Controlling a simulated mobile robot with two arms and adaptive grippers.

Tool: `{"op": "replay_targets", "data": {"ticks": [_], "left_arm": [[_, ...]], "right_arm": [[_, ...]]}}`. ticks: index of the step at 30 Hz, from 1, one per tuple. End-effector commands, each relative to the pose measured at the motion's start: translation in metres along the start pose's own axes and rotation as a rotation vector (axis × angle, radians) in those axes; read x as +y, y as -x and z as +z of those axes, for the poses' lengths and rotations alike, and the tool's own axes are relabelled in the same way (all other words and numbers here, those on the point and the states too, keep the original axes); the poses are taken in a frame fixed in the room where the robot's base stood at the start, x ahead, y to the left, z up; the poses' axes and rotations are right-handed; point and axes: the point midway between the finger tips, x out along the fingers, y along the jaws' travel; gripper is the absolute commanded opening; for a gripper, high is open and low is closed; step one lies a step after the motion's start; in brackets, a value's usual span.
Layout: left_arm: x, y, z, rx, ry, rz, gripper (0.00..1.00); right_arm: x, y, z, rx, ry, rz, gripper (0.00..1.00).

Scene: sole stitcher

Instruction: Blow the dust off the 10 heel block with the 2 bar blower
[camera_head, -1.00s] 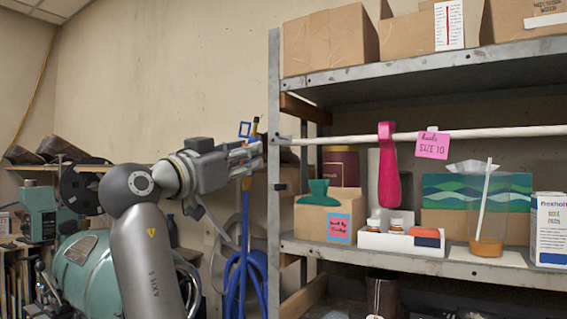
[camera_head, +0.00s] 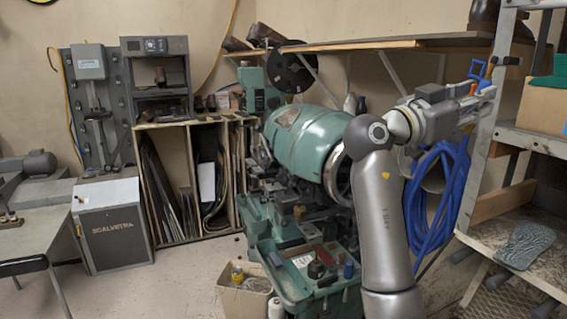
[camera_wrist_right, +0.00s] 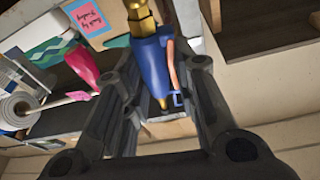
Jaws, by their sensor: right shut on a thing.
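My right gripper (camera_head: 484,88) is raised beside the metal rack's upright, at the right of the head view. It is shut on a blue air blower (camera_head: 477,69), of which only a little shows there. In the right wrist view the blower (camera_wrist_right: 152,62) sits between my gripper's fingers (camera_wrist_right: 160,100), with a brass nozzle (camera_wrist_right: 139,18) and a copper-coloured lever. I cannot pick out the heel block in either current view. My left gripper is not in view.
The metal rack (camera_head: 484,130) stands close by my right gripper. A blue coiled hose (camera_head: 433,200) hangs below it. A green machine (camera_head: 305,145) stands left of my right arm. A grey cabinet (camera_head: 112,222) is farther left, with open floor in front.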

Motion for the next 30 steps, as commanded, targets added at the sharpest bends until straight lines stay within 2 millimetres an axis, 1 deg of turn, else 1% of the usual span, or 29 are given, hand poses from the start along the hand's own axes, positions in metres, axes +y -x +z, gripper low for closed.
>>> {"op": "replay_targets", "data": {"ticks": [1, 3, 6, 12, 21, 30], "left_arm": [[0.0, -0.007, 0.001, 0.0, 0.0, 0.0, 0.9], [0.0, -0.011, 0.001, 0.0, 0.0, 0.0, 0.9], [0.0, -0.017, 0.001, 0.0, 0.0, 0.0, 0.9], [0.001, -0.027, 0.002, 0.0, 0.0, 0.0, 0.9], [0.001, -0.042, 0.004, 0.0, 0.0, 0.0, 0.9], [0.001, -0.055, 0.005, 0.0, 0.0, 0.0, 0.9]], "right_arm": [[0.004, 0.004, 0.026, 0.0, 0.003, -0.006, 0.0], [0.009, 0.009, 0.053, -0.002, 0.0, -0.019, 0.0], [0.016, 0.018, 0.089, -0.006, -0.008, -0.048, 0.0], [0.032, 0.041, 0.153, -0.02, -0.029, -0.128, 0.0], [0.058, 0.083, 0.232, -0.045, -0.069, -0.293, 0.0], [0.089, 0.132, 0.299, -0.075, -0.115, -0.49, 0.0]]}}
